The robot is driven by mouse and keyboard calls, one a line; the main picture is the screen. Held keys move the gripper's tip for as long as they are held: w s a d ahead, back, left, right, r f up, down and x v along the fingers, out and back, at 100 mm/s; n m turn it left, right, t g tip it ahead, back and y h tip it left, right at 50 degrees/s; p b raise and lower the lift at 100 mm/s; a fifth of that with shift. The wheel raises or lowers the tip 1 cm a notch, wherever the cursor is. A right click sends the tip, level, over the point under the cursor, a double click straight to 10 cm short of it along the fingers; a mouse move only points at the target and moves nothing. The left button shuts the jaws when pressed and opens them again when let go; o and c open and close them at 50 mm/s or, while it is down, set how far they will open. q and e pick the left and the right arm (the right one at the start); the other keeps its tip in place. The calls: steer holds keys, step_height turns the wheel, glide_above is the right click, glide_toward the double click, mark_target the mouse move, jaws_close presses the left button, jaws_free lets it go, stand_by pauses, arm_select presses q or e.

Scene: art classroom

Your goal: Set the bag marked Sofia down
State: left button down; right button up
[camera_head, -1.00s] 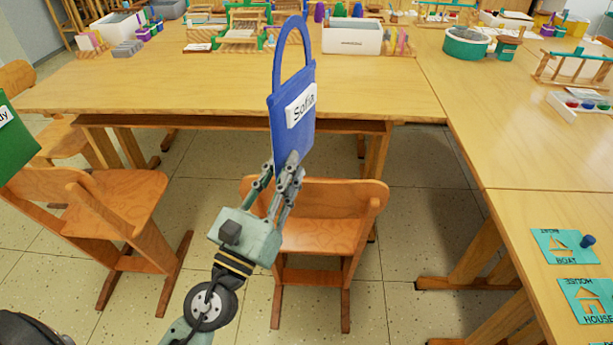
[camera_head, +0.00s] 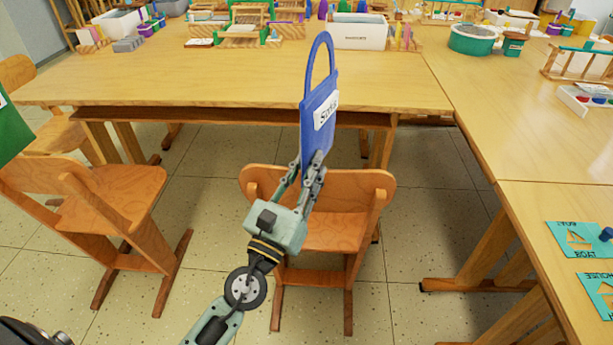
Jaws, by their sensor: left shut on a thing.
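The blue bag marked Sofia (camera_head: 318,116) is upright, with its loop handle on top and a white name label on its face. My left gripper (camera_head: 309,175) is shut on the lower part of the bag and holds it up in the air. In the picture the bag overlaps the front edge of the wooden table (camera_head: 230,80) and the space above a chair (camera_head: 330,225). My right gripper is not in view.
A green bag (camera_head: 12,135) shows at the left edge. Another chair (camera_head: 105,205) stands at left. The near part of the table is clear; a white bin (camera_head: 358,32) and wooden looms (camera_head: 243,30) stand farther back.

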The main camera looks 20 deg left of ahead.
arm_select(q)
steer(key=shift+f, duration=0.15)
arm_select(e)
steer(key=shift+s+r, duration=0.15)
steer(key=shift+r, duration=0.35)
arm_select(q)
steer(key=shift+f, duration=0.25)
steer(key=c, duration=1.5)
jaws_free()
steer(key=shift+r, duration=0.1)
steer(key=shift+c, duration=0.2)
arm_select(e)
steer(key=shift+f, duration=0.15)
